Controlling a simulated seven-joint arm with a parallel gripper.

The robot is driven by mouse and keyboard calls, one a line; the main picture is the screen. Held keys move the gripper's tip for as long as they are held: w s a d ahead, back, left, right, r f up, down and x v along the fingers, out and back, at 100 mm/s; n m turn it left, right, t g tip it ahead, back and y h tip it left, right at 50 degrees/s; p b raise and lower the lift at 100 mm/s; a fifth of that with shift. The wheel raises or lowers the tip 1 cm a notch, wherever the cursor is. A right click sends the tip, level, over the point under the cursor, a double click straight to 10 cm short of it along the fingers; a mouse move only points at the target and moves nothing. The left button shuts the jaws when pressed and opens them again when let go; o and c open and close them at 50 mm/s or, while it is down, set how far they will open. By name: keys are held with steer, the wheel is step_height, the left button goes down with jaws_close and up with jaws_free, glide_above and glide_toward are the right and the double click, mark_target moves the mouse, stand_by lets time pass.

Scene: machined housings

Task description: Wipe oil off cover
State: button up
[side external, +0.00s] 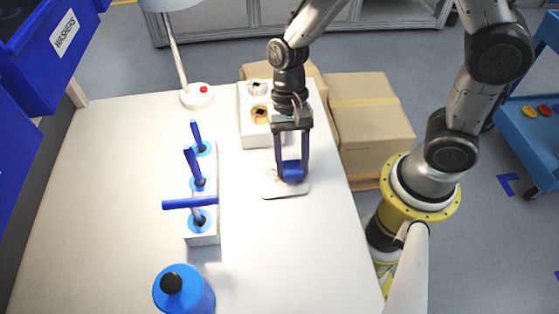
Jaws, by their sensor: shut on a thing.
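A thin, flat, pale plate, which looks like the cover (270,190), lies on the white table to the right of the middle. My gripper (292,176) points down over it, its two long fingers shut on a small blue block or pad (292,168). The block is at or just above the plate; I cannot tell whether they touch. My gripper and the block hide part of the plate. Any oil on the plate is too small or faint to make out.
A white housing (254,133) with two round openings stands just behind my gripper. Blue-handled tools (191,167) stand in a white rack (203,239) to the left. A blue bottle (184,291) is at the front, a lamp base (197,96) at the back. Cardboard boxes (370,120) stand beyond the table's right edge.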

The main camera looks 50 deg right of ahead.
mark_target(267, 179)
steer(key=shift+s+d, duration=0.6)
steer(key=shift+w+a, duration=2.75)
steer(key=shift+d, duration=0.35)
steer(key=shift+s+d, duration=2.55)
steer(key=shift+w+a, duration=2.5)
steer(key=shift+w+a+r, duration=0.1)
steer(key=shift+w+a, duration=0.15)
step_height(267, 179, up, 8)
steer(key=shift+s+d, duration=0.1)
steer(key=shift+s, duration=0.05)
